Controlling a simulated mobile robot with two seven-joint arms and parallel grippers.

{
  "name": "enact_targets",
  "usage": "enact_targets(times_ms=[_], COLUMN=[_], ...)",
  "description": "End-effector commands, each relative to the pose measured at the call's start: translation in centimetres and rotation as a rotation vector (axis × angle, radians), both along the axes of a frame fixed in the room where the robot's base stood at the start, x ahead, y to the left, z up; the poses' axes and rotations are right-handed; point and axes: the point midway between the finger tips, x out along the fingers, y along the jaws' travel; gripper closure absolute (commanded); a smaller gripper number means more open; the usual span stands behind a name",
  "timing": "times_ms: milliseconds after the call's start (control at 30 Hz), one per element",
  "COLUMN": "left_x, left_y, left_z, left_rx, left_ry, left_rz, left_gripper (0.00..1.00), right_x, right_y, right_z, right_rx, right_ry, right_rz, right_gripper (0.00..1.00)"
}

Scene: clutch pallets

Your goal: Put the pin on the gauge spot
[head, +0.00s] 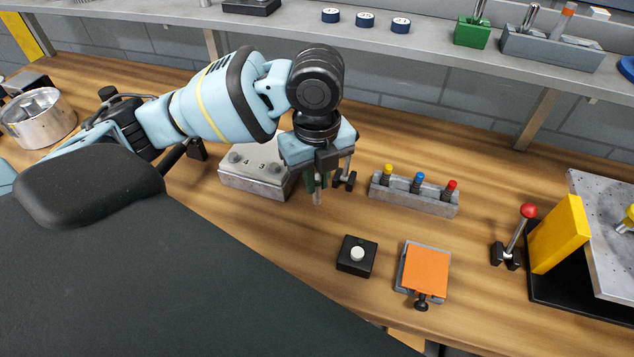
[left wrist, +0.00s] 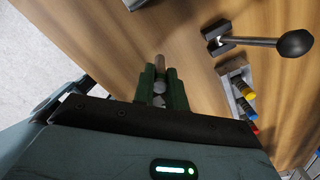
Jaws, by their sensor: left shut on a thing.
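My left gripper (head: 318,186) hangs over the middle of the bench, pointing down, its green fingers shut on a short grey metal pin (head: 318,198). The pin's lower end sticks out below the fingers, above the wood. In the left wrist view the pin (left wrist: 160,62) shows between and beyond the green fingertips (left wrist: 160,88). I cannot make out a marked gauge spot in either view. My right gripper is not in view.
A grey numbered block (head: 240,183) is left of the gripper. A black-footed lever (head: 345,180) is close behind it. A rack (head: 414,198) with yellow, blue and red knobs stands right. A white-button box (head: 357,268) and orange plate (head: 427,270) lie in front.

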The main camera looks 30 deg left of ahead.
Motion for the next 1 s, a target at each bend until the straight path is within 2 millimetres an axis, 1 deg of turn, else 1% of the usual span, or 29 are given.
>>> enact_targets(times_ms=[200, 333, 400, 500, 600, 833, 967, 1000], left_x=[0.3, 1.3, 1.1, 1.1, 1.1, 1.1, 1.1, 1.1], left_y=[0.2, 1.1, 0.9, 0.9, 0.9, 0.9, 0.9, 0.9], left_z=[0.0, -0.1, -1.5, -3.0, -3.7, -3.6, -3.9, -3.9], left_rx=[0.0, 0.0, 0.001, 0.0, 0.0, 0.0, 0.001, 0.0], left_ry=[-0.001, -0.001, 0.004, 0.002, -0.001, -0.004, -0.003, -0.004], left_rz=[0.001, 0.005, 0.0, 0.0, 0.0, 0.0, 0.0, 0.0], left_gripper=[1.0, 1.0, 1.0, 1.0, 1.0, 1.0, 1.0, 0.84], right_x=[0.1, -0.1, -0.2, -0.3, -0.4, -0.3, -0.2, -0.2], right_y=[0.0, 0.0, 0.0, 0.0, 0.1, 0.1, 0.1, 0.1], right_z=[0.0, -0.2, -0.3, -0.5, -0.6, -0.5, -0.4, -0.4], right_rx=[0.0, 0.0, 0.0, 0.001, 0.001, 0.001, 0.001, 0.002], right_ry=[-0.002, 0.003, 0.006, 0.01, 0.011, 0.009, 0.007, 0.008], right_rz=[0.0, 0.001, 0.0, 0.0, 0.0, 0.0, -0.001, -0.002], right_gripper=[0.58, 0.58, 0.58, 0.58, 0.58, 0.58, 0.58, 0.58])
